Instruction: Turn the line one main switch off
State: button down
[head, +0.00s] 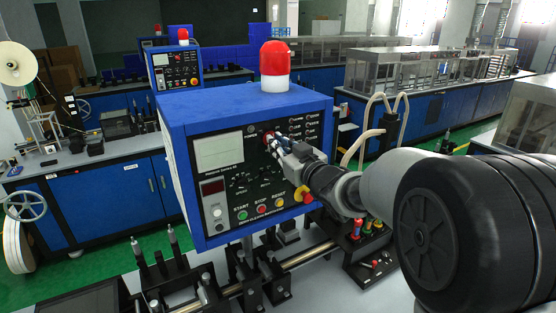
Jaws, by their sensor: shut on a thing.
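The blue control box (172,135) stands in the middle of the head view, with a black front panel of buttons, a screen and labels. Below are the START (242,214), STOP (261,209) and RESET (279,202) buttons. A red emergency knob on yellow (303,194) sits just under my gripper.
A red beacon (275,66) stands on top of the box. A second blue control box (174,67) is farther back. Metal fixtures (247,285) line the bench below, and beige hoses (366,130) rise behind my arm.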

jog(key=shift+n+b, duration=3.3)
jog(key=shift+n, duration=0.4)
jog(key=c, duration=1.7)
grip_release()
jog(key=shift+d, duration=0.15)
jog(key=v, duration=1.1)
jog(key=shift+s+d, duration=0.2)
jog(key=shift+s, duration=0.15)
